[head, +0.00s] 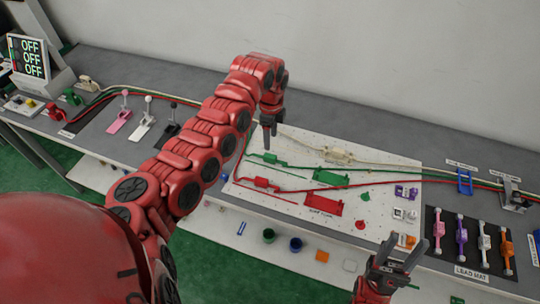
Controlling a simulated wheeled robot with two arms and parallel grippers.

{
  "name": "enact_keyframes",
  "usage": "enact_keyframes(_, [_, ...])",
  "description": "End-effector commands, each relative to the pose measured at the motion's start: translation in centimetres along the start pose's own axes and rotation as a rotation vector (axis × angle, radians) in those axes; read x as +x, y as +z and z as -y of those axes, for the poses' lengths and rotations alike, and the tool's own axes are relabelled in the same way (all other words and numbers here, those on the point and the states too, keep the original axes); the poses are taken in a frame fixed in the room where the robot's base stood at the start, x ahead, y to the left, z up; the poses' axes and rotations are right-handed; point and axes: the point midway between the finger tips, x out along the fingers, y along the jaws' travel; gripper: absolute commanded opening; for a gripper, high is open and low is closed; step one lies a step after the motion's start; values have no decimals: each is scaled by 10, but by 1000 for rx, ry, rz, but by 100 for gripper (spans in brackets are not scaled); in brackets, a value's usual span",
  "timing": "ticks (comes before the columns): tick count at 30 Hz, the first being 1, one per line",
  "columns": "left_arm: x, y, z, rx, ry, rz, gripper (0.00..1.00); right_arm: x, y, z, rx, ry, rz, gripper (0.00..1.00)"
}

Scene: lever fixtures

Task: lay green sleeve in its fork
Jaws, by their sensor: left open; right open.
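The green sleeve (270,158) sits on a green cable on the white board, left of and apart from the green fork (332,177). The green fork is a low green bracket lying on the same board, and it looks empty. My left gripper (269,131) is open, pointing down just above and behind the green sleeve in the picture. I cannot tell how much height lies between them. My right gripper (397,250) is open and empty at the board's front edge, away from the sleeve.
A red sleeve (262,183) and red fork (323,204) lie nearer me. A cream sleeve (337,154) lies farther back. Cables run across the board to a blue stand (464,182). A dark mat (470,243) with several coloured leads is at right.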

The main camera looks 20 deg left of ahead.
Motion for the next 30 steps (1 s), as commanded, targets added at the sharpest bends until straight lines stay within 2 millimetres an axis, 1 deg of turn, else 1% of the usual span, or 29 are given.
enact_keyframes(1, [7, -1, -1, 1, 4, -2, 62, 7, -1, 0, 0, 0, 0, 50])
enact_keyframes(6, [31, 0, 0, 0, 0, 1, 62, 13, -2, -1, 0, 0, 0, 50])
enact_keyframes(11, [42, -1, 0, 0, 0, -1, 62, 18, -3, -1, 0, 0, 0, 50])
enact_keyframes(16, [67, 0, -3, 2, -1, -1, 62, 34, -6, -2, 0, 0, 0, 50])
enact_keyframes(19, [81, 0, -2, 1, -3, 1, 62, 32, -5, -2, 0, 0, 0, 50])
enact_keyframes(23, [89, 2, -2, -1, -3, 1, 62, 32, -6, -2, 0, 0, 0, 50])
enact_keyframes(29, [90, 2, -1, -1, -4, 1, 62, 32, -5, -2, 0, 0, 0, 50])
enact_keyframes(30, [90, 2, -1, -1, -4, 1, 55, 32, -5, -2, 0, 0, 0, 50])
